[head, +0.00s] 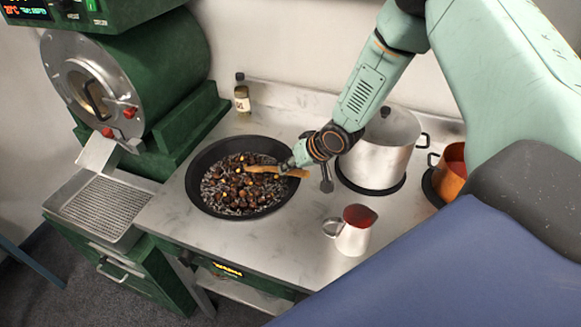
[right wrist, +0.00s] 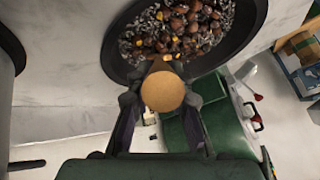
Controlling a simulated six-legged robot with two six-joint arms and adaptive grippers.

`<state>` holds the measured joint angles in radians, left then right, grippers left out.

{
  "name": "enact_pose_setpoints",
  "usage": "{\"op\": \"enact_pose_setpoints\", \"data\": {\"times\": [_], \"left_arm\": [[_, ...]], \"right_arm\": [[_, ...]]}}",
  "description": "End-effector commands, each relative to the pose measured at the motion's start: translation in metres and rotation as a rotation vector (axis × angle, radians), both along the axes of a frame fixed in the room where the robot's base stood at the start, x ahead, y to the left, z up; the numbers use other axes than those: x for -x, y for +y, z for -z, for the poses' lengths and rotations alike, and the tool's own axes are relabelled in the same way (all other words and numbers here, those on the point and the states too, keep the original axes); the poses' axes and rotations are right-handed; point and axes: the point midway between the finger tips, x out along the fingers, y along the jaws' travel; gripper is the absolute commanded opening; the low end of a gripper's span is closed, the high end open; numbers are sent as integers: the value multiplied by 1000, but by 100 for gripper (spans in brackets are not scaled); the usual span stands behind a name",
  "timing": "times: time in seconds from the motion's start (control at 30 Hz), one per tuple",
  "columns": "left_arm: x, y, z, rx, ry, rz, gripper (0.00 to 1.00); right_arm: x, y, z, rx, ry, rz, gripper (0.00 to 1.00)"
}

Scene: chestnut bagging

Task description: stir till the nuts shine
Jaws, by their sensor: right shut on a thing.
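A wide black pan (head: 202,158) stands on the worktop and holds brown chestnuts (head: 245,190) among small dark pebbles, with a few yellow bits. My right gripper (head: 296,163) is at the pan's right rim, shut on a wooden spoon or paddle (head: 265,169). The paddle reaches over the rim into the nuts. In the right wrist view the paddle's round handle end (right wrist: 162,91) sits between the two fingers, and the chestnuts (right wrist: 185,28) lie beyond it. The paddle's far end is partly among the nuts. My left gripper is not in view.
A steel pot (head: 378,150) stands right of the gripper, with a copper pot (head: 449,178) beyond. A small jar (head: 242,99) is behind the pan. A green drum roaster (head: 165,65) with a perforated tray (head: 104,205) stands left.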

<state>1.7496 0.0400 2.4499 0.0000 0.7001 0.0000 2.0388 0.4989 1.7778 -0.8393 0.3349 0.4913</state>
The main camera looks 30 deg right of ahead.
Motion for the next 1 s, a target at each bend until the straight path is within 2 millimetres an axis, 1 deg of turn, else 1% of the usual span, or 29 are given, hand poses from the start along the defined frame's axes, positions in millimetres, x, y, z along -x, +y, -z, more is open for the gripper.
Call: {"op": "enact_pose_setpoints", "data": {"times": [0.03, 0.5, 0.87, 1.0], "left_arm": [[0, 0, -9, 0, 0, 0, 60], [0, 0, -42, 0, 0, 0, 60], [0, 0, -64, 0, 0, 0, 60], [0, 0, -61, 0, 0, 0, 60]], "right_arm": [[0, 0, -10, 0, -1, 0, 0], [0, 0, -50, -1, -1, 1, 0], [0, 0, -80, 0, -1, 0, 0], [-1, -1, -90, 0, -3, 2, 0]]}}
